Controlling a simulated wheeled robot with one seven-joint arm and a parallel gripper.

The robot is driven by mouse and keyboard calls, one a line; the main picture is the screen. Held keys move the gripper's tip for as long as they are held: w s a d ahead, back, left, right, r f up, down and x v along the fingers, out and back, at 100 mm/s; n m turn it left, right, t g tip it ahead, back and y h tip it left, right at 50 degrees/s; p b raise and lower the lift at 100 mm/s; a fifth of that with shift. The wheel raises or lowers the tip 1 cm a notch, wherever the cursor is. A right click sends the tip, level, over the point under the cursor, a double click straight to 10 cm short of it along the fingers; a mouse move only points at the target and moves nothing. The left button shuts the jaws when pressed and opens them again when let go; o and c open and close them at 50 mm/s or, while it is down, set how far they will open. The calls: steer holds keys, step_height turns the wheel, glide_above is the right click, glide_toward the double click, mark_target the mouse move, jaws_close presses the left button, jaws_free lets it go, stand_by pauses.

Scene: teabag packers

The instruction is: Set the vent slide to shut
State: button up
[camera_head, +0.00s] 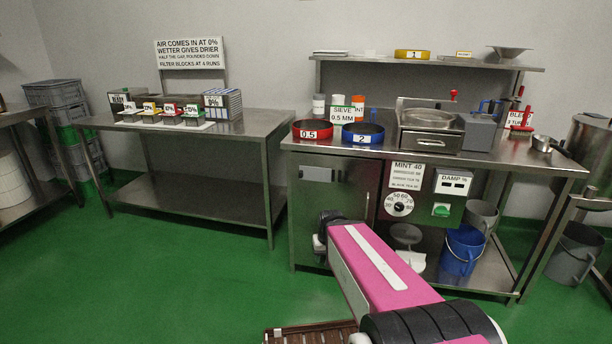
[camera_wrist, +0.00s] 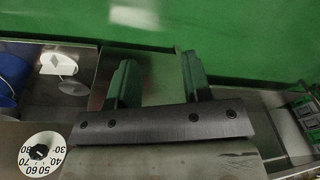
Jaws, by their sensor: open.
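I cannot make out a vent slide for certain in either view. The steel cabinet door (camera_head: 335,205) under the right-hand bench is shut and has a small pale plate (camera_head: 318,174) near its top. My pink arm reaches towards the front of this bench and hides part of the lower door. My gripper (camera_wrist: 157,75) shows in the wrist view with its two dark fingers apart and nothing between them. Bare metal and green floor lie beyond the fingers. A round white dial (camera_head: 399,204) is right of the door; it also shows in the wrist view (camera_wrist: 40,153).
The bench top carries a red sieve ring (camera_head: 312,130), a blue ring (camera_head: 363,133) and a steel dryer-like unit (camera_head: 430,128). A green knob (camera_head: 441,210) sits below the DAMP display. A blue bucket (camera_head: 463,248) stands on the lower shelf. The green floor at left is clear.

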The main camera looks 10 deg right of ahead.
steer(key=w+a+r+n+t+y, duration=0.15)
steer(key=w+a+t, duration=0.4)
steer(key=w, duration=0.55)
steer(key=m+t+h, duration=0.6)
steer(key=t+h, duration=0.3)
steer(key=t, duration=0.1)
glide_toward(300, 173)
steer(key=x, duration=1)
steer(key=shift+w, duration=0.1)
jaws_close()
